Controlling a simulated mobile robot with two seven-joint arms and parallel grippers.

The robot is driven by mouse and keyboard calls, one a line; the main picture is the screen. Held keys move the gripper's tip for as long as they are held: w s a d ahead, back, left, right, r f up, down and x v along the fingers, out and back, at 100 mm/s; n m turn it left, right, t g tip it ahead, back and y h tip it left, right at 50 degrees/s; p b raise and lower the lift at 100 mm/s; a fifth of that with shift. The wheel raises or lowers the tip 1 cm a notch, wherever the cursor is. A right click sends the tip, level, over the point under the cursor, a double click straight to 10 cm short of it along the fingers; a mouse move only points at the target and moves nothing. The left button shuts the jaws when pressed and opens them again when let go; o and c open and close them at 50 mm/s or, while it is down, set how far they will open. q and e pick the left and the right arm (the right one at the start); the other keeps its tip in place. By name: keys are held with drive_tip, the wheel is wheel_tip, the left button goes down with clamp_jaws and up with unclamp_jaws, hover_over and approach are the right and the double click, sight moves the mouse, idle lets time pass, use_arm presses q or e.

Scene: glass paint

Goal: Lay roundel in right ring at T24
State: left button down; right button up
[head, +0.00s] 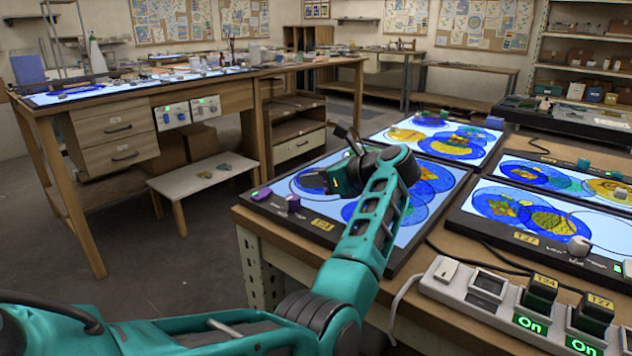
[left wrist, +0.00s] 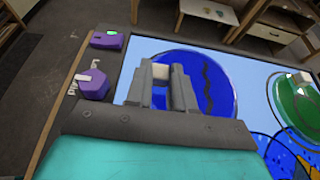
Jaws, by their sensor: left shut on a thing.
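My left gripper (head: 316,181) is low over the left end of the lit panel T24 (head: 412,238), which bears a yellow tag. In the left wrist view its fingers (left wrist: 161,76) are shut on a small pale block at a blue roundel (left wrist: 222,88) with a dark wavy line. I cannot tell whether the roundel touches the panel. A green disc (left wrist: 288,98) with a pale block lies to its right. Blue and yellow discs (head: 432,178) show at the panel's right part. My arm hides the panel's middle, and I cannot make out the right ring clearly. My right gripper is out of view.
A purple knob (left wrist: 93,84) and a purple box with a green light (left wrist: 108,39) sit on the panel's left frame. Other lit panels (head: 449,138) stand behind and to the right. A power strip (head: 500,302) with lit switches is at the front right.

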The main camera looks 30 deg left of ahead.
use_arm(q)
drive_tip(key=shift+f, duration=0.2)
drive_tip(key=shift+f, duration=0.1)
drive_tip(key=shift+f, duration=0.15)
drive_tip(key=c, duration=1)
unclamp_jaws()
drive_tip(key=shift+r, duration=0.35)
drive_tip(key=v, duration=1.2)
drive_tip(key=shift+f, duration=0.1)
